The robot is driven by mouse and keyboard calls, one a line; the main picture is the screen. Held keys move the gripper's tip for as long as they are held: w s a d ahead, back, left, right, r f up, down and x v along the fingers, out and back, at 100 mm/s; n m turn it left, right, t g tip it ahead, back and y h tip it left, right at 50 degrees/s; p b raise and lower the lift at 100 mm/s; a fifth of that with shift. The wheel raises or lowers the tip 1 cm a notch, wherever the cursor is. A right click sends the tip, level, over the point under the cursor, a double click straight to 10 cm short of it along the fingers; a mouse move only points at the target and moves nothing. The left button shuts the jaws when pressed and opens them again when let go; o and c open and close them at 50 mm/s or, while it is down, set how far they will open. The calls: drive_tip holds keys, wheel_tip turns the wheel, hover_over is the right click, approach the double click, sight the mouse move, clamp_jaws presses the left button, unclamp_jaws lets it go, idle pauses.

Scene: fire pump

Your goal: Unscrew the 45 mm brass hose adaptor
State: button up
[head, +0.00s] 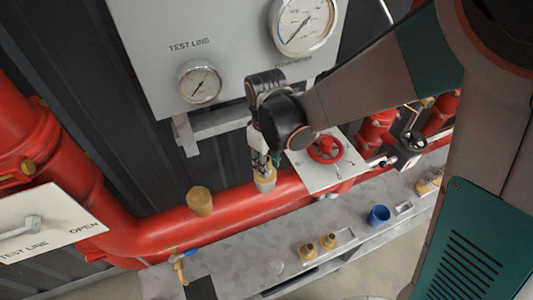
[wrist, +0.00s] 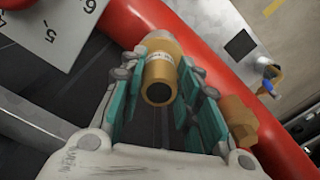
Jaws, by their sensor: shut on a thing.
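The brass adaptor (wrist: 161,72) is a round, open-ended brass piece with a pale label band, seen between my fingers in the wrist view. Its dark bore faces the camera. In the head view its lower part (head: 265,184) shows below my gripper (head: 263,170), against the red pipe. My gripper (wrist: 160,95) is shut on the adaptor, with teal-padded fingers on both sides of it. The contact faces are partly hidden. I cannot tell how far its thread is engaged.
A second brass fitting (head: 199,201) stands on the red pipe (head: 150,235) to the left. A red handwheel (head: 326,148) on a white plate is close on the right. A ledge below holds small brass fittings (head: 318,247) and a blue cup (head: 378,215). Gauges (head: 305,24) are above.

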drive_tip(key=n, duration=0.4)
drive_tip(key=shift+b, duration=0.4)
drive_tip(key=shift+n, duration=1)
drive_tip(key=shift+r, duration=0.15)
drive_tip(key=shift+w+r+p, duration=0.1)
drive_tip(key=shift+r+p, duration=1.65)
drive_tip(key=shift+r, duration=1.15)
drive_tip(key=shift+f, duration=0.15)
